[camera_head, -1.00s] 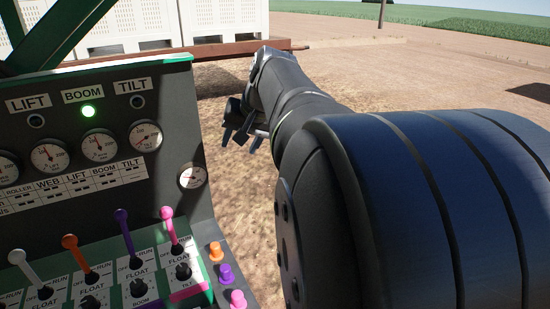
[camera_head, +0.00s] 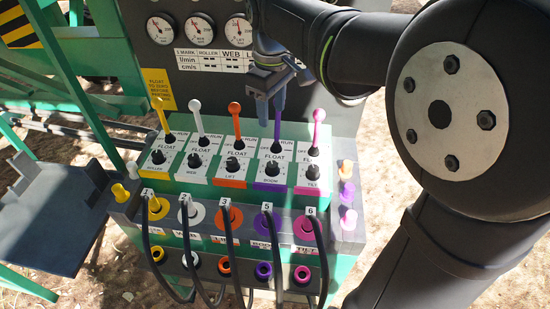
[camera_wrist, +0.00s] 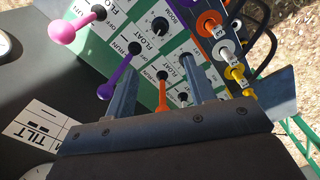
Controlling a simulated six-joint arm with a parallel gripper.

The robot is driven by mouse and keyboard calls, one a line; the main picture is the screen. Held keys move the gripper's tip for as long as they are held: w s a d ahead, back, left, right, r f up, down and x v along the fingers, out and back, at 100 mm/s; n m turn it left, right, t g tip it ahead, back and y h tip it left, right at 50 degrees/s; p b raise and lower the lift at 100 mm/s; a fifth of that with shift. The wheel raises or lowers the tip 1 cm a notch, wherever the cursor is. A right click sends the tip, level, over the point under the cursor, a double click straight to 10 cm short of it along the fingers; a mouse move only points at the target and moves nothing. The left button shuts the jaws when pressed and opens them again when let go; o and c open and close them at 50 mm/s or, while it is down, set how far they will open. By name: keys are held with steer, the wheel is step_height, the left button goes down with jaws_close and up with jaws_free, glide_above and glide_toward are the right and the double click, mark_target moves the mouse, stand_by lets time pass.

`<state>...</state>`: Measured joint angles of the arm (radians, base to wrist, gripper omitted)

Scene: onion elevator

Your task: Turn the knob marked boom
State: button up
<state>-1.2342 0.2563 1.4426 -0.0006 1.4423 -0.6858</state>
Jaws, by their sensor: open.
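The boom knob (camera_head: 271,168) is a black dial on a white plate with a purple strip, below the purple lever. In the wrist view the boom knob (camera_wrist: 160,25) lies beyond the fingertips. My gripper (camera_head: 268,105) is open and hangs above the control panel, near the purple lever (camera_head: 277,125). In the wrist view the two fingers of my gripper (camera_wrist: 156,78) are spread, with the orange lever (camera_wrist: 162,92) seen between them. The purple lever (camera_wrist: 118,75) shows beside the left finger. I cannot tell whether the fingers touch a lever. The knob is apart from them.
Other levers stand close by, including a pink one (camera_head: 318,130) and a white one (camera_head: 197,120). The tilt knob (camera_head: 312,172) and lift knob (camera_head: 233,164) flank the boom knob. Cabled sockets (camera_head: 230,218) lie in front. A gauge panel (camera_head: 160,55) rises behind.

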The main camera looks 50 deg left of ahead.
mark_target(272, 164)
step_height(272, 164, down, 17)
steer(key=shift+f, duration=0.15)
stand_by(0.4)
steer(key=c, duration=1)
